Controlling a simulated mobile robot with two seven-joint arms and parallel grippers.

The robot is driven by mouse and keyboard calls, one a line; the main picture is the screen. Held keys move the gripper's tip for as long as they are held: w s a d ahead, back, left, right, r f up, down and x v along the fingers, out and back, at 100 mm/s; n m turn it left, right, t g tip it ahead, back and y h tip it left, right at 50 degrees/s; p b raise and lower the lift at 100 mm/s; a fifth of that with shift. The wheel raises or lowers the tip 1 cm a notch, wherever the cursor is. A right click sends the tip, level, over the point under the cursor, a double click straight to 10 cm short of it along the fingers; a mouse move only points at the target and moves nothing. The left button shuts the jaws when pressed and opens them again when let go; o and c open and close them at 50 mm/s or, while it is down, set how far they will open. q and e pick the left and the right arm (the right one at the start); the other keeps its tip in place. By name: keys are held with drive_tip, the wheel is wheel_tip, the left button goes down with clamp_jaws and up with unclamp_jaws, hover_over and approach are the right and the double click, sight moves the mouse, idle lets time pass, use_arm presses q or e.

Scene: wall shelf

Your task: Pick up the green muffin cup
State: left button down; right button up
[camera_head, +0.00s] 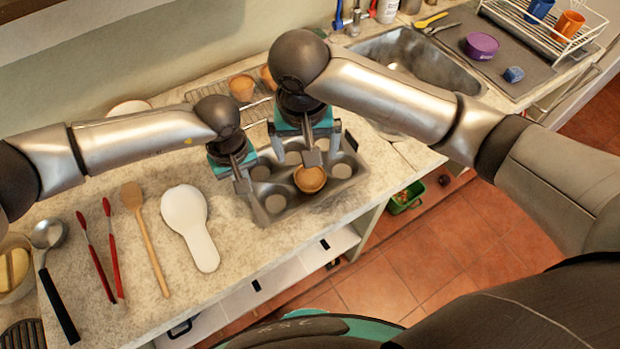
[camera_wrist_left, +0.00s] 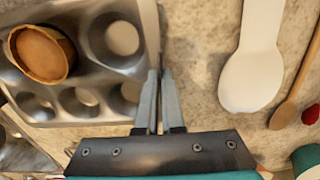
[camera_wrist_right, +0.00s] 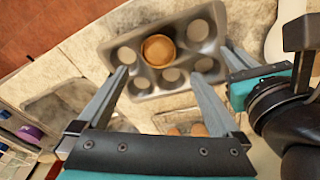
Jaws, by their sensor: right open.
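One muffin (camera_head: 310,179) sits in a front cup of the grey metal muffin tin (camera_head: 345,181). Its wrapper looks tan or olive; I see no clearly green cup. It also shows in the left wrist view (camera_wrist_left: 40,53) and the right wrist view (camera_wrist_right: 158,50). My right gripper (camera_wrist_right: 158,74) is open and empty, above the tin, its fingers spread to either side with the muffin beyond them. My left gripper (camera_wrist_left: 159,73) is shut with nothing visible between its fingers, at the tin's left edge; in the head view it points down there (camera_head: 260,211).
Muffins (camera_head: 242,88) stand on a wire rack (camera_head: 205,94) behind the tin. A white spoon rest (camera_head: 188,218), wooden spoon (camera_head: 148,235), red-handled tongs (camera_head: 95,255) and ladle (camera_head: 50,260) lie left. The sink (camera_head: 425,65) is at the back right. The counter's front edge is close to the tin.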

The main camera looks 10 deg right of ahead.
sight(310, 177)
drive_tip(key=f+m, duration=0.1)
drive_tip(key=f, duration=0.3)
drive_tip(key=w+f+m, duration=0.1)
drive_tip(key=f, duration=0.2)
drive_tip(key=d+f, duration=0.1)
drive_tip(key=f, duration=0.3)
drive_tip(key=shift+w+f+m, duration=0.25)
drive_tip(key=shift+f+m, duration=0.05)
drive_tip(key=shift+m, duration=0.1)
drive_tip(key=c, duration=1.1)
